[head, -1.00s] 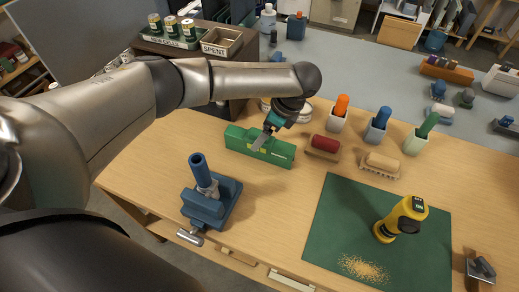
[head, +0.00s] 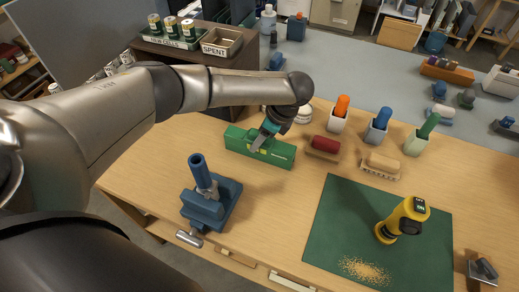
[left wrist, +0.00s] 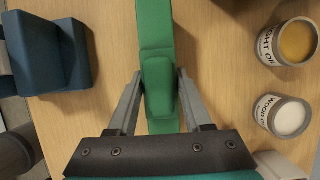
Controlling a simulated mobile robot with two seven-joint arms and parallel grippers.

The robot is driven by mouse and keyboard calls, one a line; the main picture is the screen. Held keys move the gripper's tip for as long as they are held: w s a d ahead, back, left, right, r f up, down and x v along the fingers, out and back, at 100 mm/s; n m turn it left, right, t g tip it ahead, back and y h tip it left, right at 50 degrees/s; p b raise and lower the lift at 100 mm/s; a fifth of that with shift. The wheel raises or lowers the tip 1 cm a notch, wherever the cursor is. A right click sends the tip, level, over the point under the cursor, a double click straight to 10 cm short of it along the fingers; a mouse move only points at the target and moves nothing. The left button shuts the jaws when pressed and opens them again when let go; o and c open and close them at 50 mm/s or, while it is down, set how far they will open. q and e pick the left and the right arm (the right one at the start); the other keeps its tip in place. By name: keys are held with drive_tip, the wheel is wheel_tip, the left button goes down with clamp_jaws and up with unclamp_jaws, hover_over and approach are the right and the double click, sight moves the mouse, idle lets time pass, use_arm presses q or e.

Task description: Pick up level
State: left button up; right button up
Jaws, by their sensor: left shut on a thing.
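The level (head: 283,156) is a long green bar lying on the wooden workbench, behind the blue vise in the head view. In the left wrist view the level (left wrist: 155,25) runs up the middle of the picture, with a raised green block on it between my fingers. My left gripper (head: 257,145) reaches down from above onto the middle of the level. In the left wrist view the left gripper (left wrist: 160,85) has one finger on each side of the raised block and is shut on it. The level appears to rest on the bench. My right gripper is not in view.
A blue vise (head: 206,205) stands in front of the level. A red block (head: 325,144) and a tan brush (head: 383,162) lie to its right. Two open tins (left wrist: 288,43) stand beside it. A green mat (head: 345,215) holds a yellow drill (head: 403,217).

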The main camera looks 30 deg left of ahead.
use_arm(q)
clamp_jaws()
idle(0.7)
